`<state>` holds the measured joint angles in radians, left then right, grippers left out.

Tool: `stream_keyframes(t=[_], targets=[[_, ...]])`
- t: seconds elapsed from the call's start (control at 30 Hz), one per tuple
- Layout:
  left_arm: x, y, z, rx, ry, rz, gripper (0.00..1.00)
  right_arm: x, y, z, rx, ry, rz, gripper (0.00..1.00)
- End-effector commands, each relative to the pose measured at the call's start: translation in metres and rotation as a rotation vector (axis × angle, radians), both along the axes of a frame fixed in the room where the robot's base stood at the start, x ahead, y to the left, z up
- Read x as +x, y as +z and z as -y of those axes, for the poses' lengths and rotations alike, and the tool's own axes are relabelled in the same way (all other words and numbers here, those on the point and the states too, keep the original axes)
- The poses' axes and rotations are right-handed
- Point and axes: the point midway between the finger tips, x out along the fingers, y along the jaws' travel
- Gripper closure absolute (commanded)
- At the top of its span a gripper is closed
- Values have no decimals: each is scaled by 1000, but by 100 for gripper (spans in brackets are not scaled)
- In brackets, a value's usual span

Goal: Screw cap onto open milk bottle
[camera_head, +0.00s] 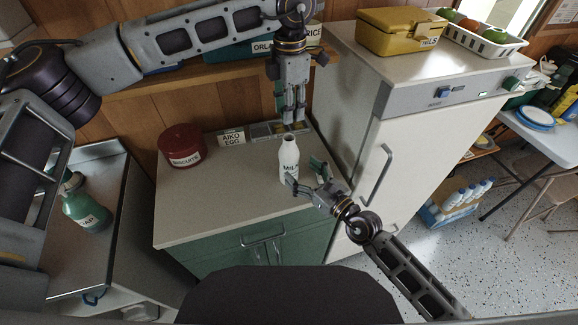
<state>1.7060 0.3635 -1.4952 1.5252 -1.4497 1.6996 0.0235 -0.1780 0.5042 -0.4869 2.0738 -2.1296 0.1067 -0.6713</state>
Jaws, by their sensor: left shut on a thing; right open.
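A white milk bottle (288,158) with dark lettering stands upright on the pale top of the green cabinet (215,205), near its right side. My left gripper (293,121) points down just above the bottle's mouth. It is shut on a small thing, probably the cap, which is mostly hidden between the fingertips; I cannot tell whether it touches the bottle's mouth. My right gripper (304,174) is open at the bottle's lower right. One finger reaches in front of the bottle's lower body and the other stands apart to its right.
A dark red biscuit tin (182,145), an "AIKO EGG" card (231,137) and a shallow divided tray (263,131) stand behind on the cabinet. A white fridge (400,150) rises close on the right. The cabinet's front left is clear. A green soap bottle (85,212) stands left.

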Motion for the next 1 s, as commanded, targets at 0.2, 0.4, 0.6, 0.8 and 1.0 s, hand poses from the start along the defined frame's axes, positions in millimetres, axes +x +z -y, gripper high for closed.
stream_keyframes(t=[0.2,0.4,0.6,0.8,1.0], targets=[[0,0,0,0,0,0,73,14,0,-12,3,-1,0,24],[0,0,0,0,0,0,73,28,1,-23,3,-1,1,24],[0,0,0,0,0,0,73,40,0,-33,1,-1,0,24],[0,0,0,0,0,0,73,46,0,-39,1,0,-1,24],[0,0,0,0,0,0,73,46,0,-39,1,0,-1,24]])
